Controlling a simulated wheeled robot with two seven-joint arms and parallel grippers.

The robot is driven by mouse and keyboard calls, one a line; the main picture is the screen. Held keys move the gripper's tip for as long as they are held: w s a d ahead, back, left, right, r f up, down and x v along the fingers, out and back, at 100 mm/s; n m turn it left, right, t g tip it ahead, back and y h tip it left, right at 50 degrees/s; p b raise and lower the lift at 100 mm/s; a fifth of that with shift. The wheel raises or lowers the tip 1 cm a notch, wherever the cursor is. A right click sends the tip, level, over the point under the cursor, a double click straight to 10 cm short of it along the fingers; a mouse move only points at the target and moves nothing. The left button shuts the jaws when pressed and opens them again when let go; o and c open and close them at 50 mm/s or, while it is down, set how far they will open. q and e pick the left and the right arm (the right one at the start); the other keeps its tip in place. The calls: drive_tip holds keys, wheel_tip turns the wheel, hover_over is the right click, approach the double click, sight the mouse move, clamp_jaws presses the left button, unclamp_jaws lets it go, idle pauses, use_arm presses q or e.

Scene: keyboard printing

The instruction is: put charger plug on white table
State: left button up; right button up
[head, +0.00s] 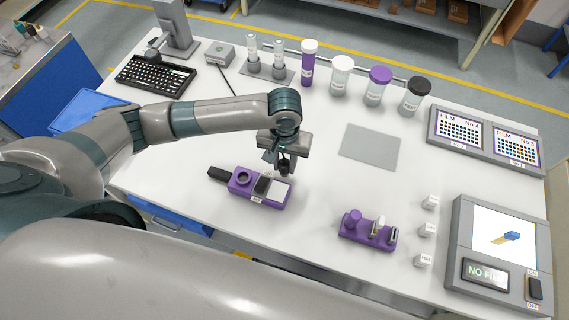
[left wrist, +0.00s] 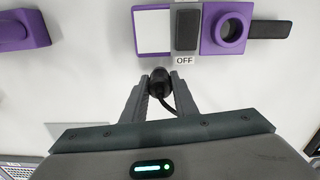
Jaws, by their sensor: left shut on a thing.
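A small black charger plug (left wrist: 160,80) with a black cord is between my left gripper's fingers. In the head view the left gripper (head: 284,163) is just behind the purple charger device (head: 246,184), which also shows in the left wrist view (left wrist: 212,48). The left gripper is shut on the plug in the left wrist view (left wrist: 159,90). The white table (head: 200,235) lies below; I cannot tell whether the plug touches it. My right gripper is not in view.
A purple holder (head: 368,229), several small white labelled blocks (head: 427,230) and a grey machine with a screen (head: 503,250) stand to the right. A flat grey plate (head: 371,146) lies behind right. A keyboard (head: 156,76) and lidded jars (head: 377,86) stand at the back.

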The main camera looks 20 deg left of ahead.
sight(285, 162)
use_arm(q)
drive_tip(key=shift+f, duration=0.75)
drive_tip(key=o, duration=1.1)
drive_tip(key=shift+f, duration=0.1)
drive_tip(key=shift+c, duration=0.2)
wheel_tip(285, 162, up, 11)
drive_tip(key=shift+r+b, duration=0.1)
drive_tip(key=shift+b, duration=1.15)
drive_tip(key=shift+r, duration=0.55)
